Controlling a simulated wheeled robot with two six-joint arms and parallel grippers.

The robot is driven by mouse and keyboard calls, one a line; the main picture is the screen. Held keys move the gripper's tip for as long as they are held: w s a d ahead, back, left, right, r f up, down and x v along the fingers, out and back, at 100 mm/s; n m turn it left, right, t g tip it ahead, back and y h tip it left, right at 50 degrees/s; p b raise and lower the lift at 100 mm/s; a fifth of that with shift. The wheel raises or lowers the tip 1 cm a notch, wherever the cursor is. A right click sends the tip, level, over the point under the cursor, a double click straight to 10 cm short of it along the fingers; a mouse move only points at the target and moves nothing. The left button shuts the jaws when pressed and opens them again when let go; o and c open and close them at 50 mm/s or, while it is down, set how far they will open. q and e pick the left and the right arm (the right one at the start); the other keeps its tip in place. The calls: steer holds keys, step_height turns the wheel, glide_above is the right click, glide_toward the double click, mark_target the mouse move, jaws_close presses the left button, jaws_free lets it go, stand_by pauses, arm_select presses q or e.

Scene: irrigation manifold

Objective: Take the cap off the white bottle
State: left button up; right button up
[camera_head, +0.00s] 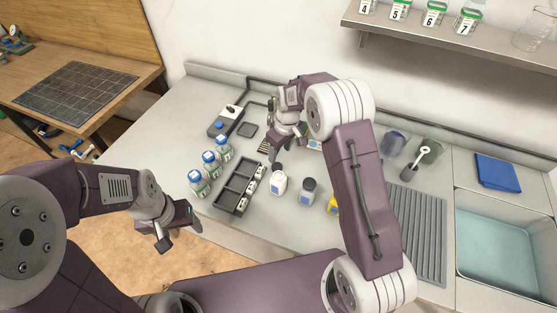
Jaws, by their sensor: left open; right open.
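The white bottle (279,184) stands upright on the grey counter, right of the black rack, with a dark cap (278,168) on top. My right gripper (283,143) is open above and behind the bottle, apart from it as far as I can see. My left gripper (182,236) is open and empty at the counter's front edge, left of and nearer than the bottle.
A black rack (229,200) and several blue-capped bottles (209,163) stand to the left. A drainboard (420,225) and sink (505,240) are at the right.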

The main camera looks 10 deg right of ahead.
steer(key=shift+s+d+r, duration=0.1)
steer(key=shift+s+r, duration=0.05)
steer(key=shift+r, duration=0.75)
steer(key=shift+s+d+r, duration=0.1)
steer(key=shift+r, duration=0.75)
steer(key=s+d+m, duration=0.2)
steer(key=s+m, duration=0.1)
steer(key=s, duration=0.8)
steer(key=s+d+r+m, duration=0.1)
steer(key=s+m, duration=0.3)
steer(key=s, duration=0.8)
steer(key=shift+s+d+h, duration=0.15)
steer(key=shift+d+h, duration=0.25)
steer(key=shift+d, duration=0.3)
steer(key=shift+r, duration=0.1)
